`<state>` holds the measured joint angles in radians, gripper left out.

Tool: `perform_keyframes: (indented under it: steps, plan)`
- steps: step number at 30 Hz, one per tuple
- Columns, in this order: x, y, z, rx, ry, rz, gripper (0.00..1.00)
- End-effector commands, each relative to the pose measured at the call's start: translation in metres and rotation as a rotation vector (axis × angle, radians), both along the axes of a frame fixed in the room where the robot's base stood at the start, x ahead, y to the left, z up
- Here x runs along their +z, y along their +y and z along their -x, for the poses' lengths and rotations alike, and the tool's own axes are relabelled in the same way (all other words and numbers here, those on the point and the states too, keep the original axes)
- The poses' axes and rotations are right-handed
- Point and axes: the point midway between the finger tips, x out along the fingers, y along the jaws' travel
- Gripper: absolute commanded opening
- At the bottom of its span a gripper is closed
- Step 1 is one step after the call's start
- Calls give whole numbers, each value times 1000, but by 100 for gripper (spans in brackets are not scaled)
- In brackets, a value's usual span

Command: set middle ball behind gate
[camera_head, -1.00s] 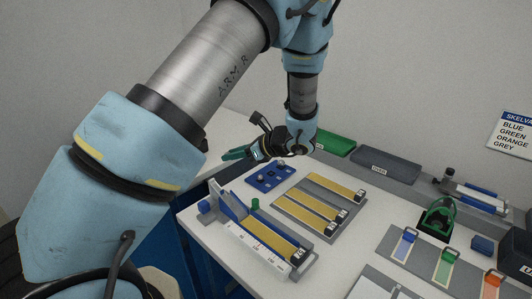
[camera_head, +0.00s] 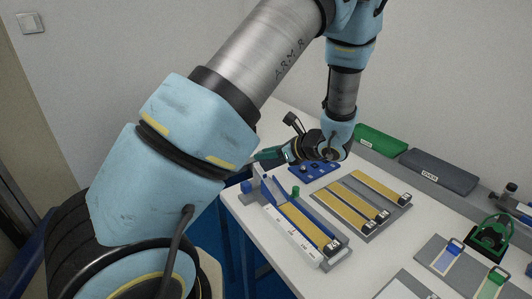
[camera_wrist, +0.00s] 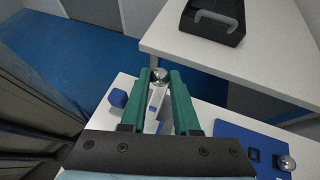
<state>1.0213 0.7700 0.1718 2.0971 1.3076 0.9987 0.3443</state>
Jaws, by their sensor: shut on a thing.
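My gripper (camera_wrist: 159,80) has green fingers, shut on a shiny steel ball (camera_wrist: 158,75) at their tips in the wrist view. The ball is above the upper end of the white and blue ramp of a tester (camera_wrist: 153,101); the gap between them cannot be told. In the head view, my gripper (camera_head: 258,157) is over the tester's raised back-left end, and the ball cannot be made out. The tester (camera_head: 300,230) has a white scale, a yellow strip and a green knob (camera_head: 295,190). The gate is not clearly seen.
A blue plate (camera_head: 326,173) is right of the tester; another steel ball (camera_wrist: 287,162) sits on it in the wrist view. A grey board with yellow strips (camera_head: 358,203) lies farther right. Green (camera_head: 382,141) and grey (camera_head: 438,172) trays stand behind. A black case (camera_wrist: 213,22) is on another table.

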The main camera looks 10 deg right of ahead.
Motion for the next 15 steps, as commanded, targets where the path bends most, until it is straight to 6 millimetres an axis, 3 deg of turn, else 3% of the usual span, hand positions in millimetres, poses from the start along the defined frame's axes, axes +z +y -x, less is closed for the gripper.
perform_keyframes:
  steps: [15]
  plan:
    - [-27, 0, 0, 1, 0, -1, 0]
